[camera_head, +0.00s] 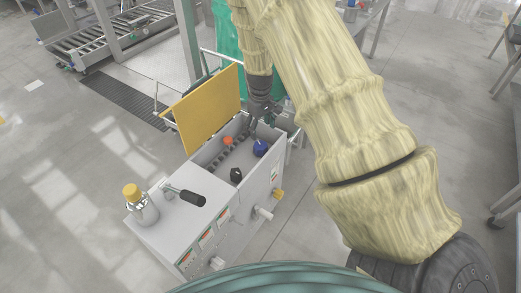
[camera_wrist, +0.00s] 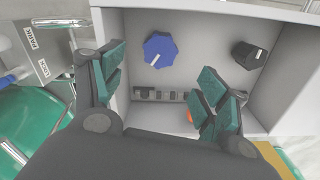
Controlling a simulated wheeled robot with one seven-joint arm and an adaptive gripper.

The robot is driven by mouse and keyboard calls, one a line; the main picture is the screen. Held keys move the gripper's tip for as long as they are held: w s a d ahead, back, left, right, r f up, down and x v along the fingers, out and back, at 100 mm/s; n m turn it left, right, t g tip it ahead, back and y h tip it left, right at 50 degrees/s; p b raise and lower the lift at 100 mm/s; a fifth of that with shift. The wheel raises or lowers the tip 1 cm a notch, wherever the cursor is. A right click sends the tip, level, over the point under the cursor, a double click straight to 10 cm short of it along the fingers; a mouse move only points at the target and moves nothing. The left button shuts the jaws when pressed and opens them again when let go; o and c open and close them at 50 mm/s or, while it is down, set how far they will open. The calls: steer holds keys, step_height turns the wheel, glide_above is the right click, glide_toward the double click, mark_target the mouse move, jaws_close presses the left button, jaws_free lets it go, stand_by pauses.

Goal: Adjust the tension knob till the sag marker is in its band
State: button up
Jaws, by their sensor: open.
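A blue knob (camera_wrist: 160,49) with a white pointer line sits inside an open grey box (camera_head: 196,217). In the head view the blue knob (camera_head: 260,148) is at the box's far right part. A black knob (camera_wrist: 249,55) with a small white mark is to its right in the wrist view; the head view shows it too (camera_head: 236,175). An orange part (camera_head: 228,141) is by a dark toothed strip (camera_head: 232,152), and the gripper partly hides it in the wrist view. My gripper (camera_wrist: 158,85) is open above the box, its fingers apart from the blue knob. I cannot make out the sag marker or its band.
A yellow lid (camera_head: 203,108) stands open along the box's back side. A black-handled lever (camera_head: 185,196) and a yellow-capped bottle (camera_head: 140,204) are on the box's near top. A teal drum (camera_wrist: 38,123) is beside the box.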

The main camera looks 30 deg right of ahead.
mark_target(261, 145)
steer(key=n, duration=0.2)
steer(key=shift+f+n+b, duration=0.15)
steer(key=shift+n+b, duration=0.15)
steer(key=shift+n, duration=0.1)
steer(key=shift+f, duration=0.15)
step_height(261, 145, down, 10)
steer(key=shift+f, duration=0.2)
steer(key=c, duration=1)
